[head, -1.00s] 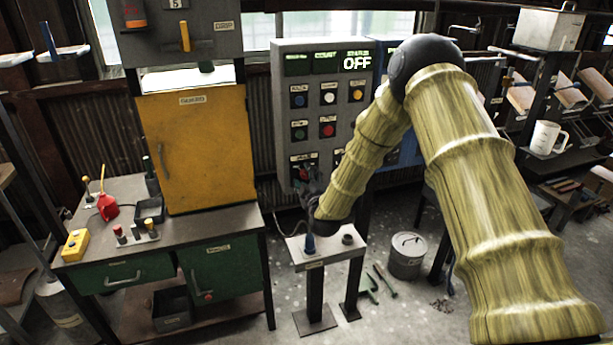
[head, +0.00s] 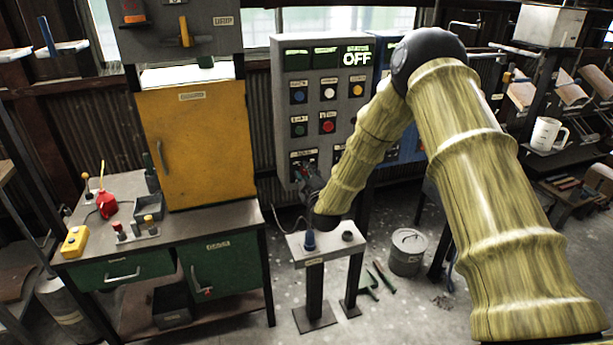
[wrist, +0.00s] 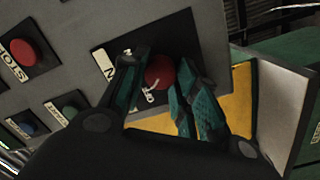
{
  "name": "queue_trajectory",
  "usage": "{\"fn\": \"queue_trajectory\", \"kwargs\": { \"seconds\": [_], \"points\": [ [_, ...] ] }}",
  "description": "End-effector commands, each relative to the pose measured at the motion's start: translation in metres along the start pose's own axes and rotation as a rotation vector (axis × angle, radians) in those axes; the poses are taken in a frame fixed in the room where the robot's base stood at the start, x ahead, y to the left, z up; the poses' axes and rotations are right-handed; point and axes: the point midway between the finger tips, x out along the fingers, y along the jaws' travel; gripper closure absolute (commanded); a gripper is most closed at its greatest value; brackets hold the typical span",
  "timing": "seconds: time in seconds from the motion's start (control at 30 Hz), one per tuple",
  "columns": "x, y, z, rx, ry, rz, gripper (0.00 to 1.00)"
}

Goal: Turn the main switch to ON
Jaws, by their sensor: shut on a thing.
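The grey control panel (head: 300,105) stands behind my arm, and its lit status display (head: 357,59) reads OFF. The main switch, a round red knob (wrist: 158,70) on a dark plate with a white label, is in the upper middle of the wrist view. My gripper (wrist: 165,88) has its teal fingers on either side of the knob and is shut on it. In the head view my gripper (head: 308,180) is at the panel's lower left, where it hides most of the switch. The knob's exact turn position is hard to read.
A red stop button (wrist: 22,53) and other buttons sit beside the switch. Below stands a small pedestal table (head: 325,240) with a blue item on it. The workbench (head: 215,230) with a yellow cabinet (head: 200,145) is on the left. A grey can (head: 407,255) stands on the floor.

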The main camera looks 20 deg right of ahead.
Motion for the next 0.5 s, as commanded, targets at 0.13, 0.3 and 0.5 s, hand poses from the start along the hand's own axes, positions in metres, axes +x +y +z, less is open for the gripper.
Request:
{"fn": "queue_trajectory", "kwargs": {
  "seconds": [0.13, 0.3, 0.5],
  "points": [
    [0.0002, -0.0024, 0.0019, 0.085, -0.004, -0.006, 0.94],
    [0.0000, -0.0026, 0.0026, 0.227, -0.011, -0.017, 0.94],
    [0.0001, -0.0018, 0.0026, 0.417, -0.021, -0.031, 0.94]
  ]
}}
